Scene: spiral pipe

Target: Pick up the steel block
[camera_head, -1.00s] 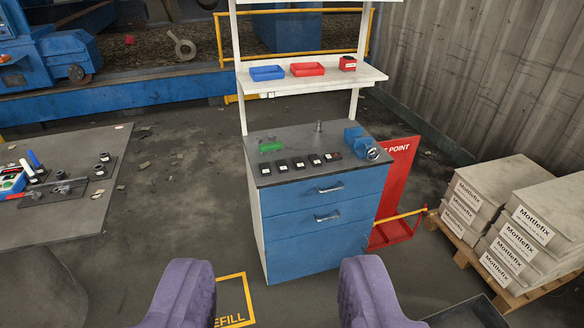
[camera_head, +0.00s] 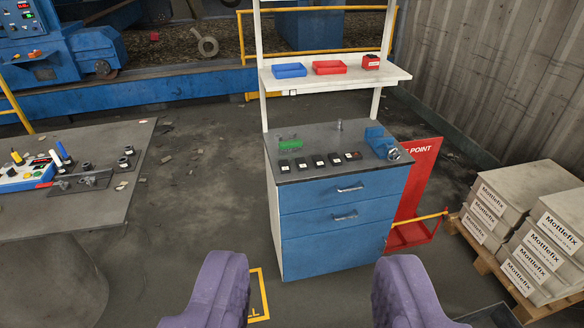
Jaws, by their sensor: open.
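My gripper (camera_head: 312,264) shows as two purple fingers at the bottom of the view, wide apart with nothing between them. Beyond it stands a blue workbench (camera_head: 340,235) with a grey top. A row of small dark blocks (camera_head: 318,161) with white labels lies along the front of that top. The labels are too small to read, so I cannot tell which block is steel. My gripper is well short of the bench and touches none of them.
A blue vise (camera_head: 378,142) and a green item (camera_head: 290,143) share the bench top. A shelf (camera_head: 335,80) with blue and red trays hangs above. A grey table (camera_head: 95,210) stands left, stacked Mottlefix boxes (camera_head: 530,225) right. The floor between table and bench is clear.

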